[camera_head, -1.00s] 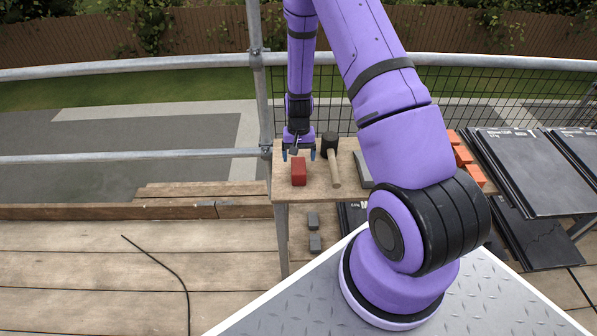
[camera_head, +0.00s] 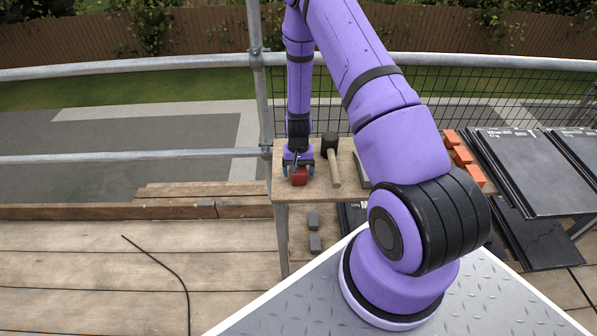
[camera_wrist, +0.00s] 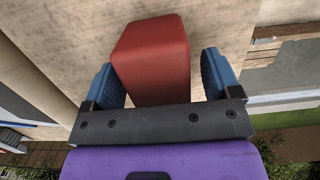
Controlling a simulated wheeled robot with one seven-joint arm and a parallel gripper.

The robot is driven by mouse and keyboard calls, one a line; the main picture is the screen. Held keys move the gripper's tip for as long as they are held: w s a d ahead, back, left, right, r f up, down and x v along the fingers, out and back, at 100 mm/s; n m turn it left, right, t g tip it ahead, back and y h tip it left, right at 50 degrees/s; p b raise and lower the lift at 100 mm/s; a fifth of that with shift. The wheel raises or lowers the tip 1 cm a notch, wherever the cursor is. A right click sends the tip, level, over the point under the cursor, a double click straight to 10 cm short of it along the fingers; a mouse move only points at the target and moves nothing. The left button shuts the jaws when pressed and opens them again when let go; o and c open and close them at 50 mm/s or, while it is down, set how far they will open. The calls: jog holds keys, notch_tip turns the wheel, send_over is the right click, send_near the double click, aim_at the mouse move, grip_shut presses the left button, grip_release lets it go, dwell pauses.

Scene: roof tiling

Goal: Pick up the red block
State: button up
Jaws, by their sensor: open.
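The red block (camera_head: 299,178) rests on the wooden table (camera_head: 300,194) near its left end. My gripper (camera_head: 298,168) is lowered over it, with its fingers to the left and right of the block. In the wrist view the red block (camera_wrist: 152,60) stands between the two blue fingers of my gripper (camera_wrist: 160,82). The fingers are open, with a small gap visible on the right side; on the left the finger and block look close, and I cannot tell if they touch. The block's lower end in that view is hidden behind the gripper's dark crossbar.
A mallet (camera_head: 334,165) with a dark head and wooden handle lies just right of the block. Orange blocks (camera_head: 463,158) and stacked dark tiles (camera_head: 525,170) are farther right. A scaffold pole (camera_head: 262,100) stands at the table's left end. Grey blocks (camera_head: 314,232) sit below.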

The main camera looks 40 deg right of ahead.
jog(key=shift+f, duration=0.25)
dwell(0.4)
jog(key=c, duration=1.1)
jog(key=shift+r, duration=0.1)
jog(key=shift+r, duration=5.2)
